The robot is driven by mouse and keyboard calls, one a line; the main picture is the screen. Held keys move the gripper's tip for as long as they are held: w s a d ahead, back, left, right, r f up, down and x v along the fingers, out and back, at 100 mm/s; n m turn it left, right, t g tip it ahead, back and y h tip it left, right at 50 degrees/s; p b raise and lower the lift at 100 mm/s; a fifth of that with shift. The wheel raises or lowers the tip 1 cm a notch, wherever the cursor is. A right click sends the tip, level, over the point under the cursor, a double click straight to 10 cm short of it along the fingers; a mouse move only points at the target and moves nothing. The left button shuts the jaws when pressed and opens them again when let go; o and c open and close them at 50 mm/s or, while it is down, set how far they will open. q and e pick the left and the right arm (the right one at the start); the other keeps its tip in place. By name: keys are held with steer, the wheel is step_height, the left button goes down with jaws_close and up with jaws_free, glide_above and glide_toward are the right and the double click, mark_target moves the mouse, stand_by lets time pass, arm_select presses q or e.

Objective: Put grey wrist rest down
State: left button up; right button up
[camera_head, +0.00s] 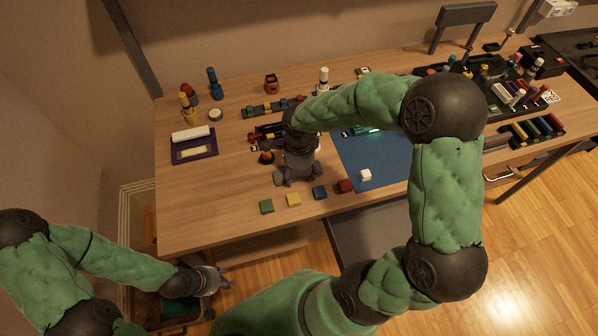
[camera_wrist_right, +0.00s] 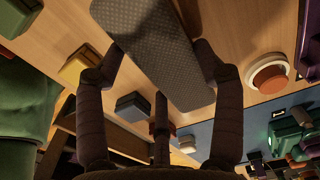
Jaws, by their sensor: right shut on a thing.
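The grey wrist rest (camera_wrist_right: 155,45) is a dark grey textured slab with rounded corners. It fills the upper middle of the right wrist view, between the fingers of my right gripper (camera_wrist_right: 160,80). In the head view the right gripper (camera_head: 297,181) is low over the front-middle of the wooden table (camera_head: 225,220), and a small grey end of the rest (camera_head: 279,177) shows at its left. The gripper hides most of the rest there. I cannot tell whether the rest touches the table. My left gripper (camera_head: 228,280) is open and empty, off the table's front edge.
Green (camera_head: 266,207), yellow (camera_head: 293,200), blue (camera_head: 320,193) and red (camera_head: 345,186) blocks line the table's front. A white cube (camera_head: 365,175) sits on the blue mat (camera_head: 385,170). A purple tray (camera_head: 194,147) stands at left. The front-left tabletop is clear.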

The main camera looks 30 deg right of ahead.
mark_target(299, 174)
steer(key=shift+f, duration=0.2)
steer(key=o, duration=1.2)
steer(key=shift+r, duration=0.1)
steer(key=shift+r, duration=0.2)
step_height(299, 174, up, 12)
steer(key=p, duration=0.3)
steer(key=shift+p, duration=0.3)
steer(key=shift+f, duration=0.1)
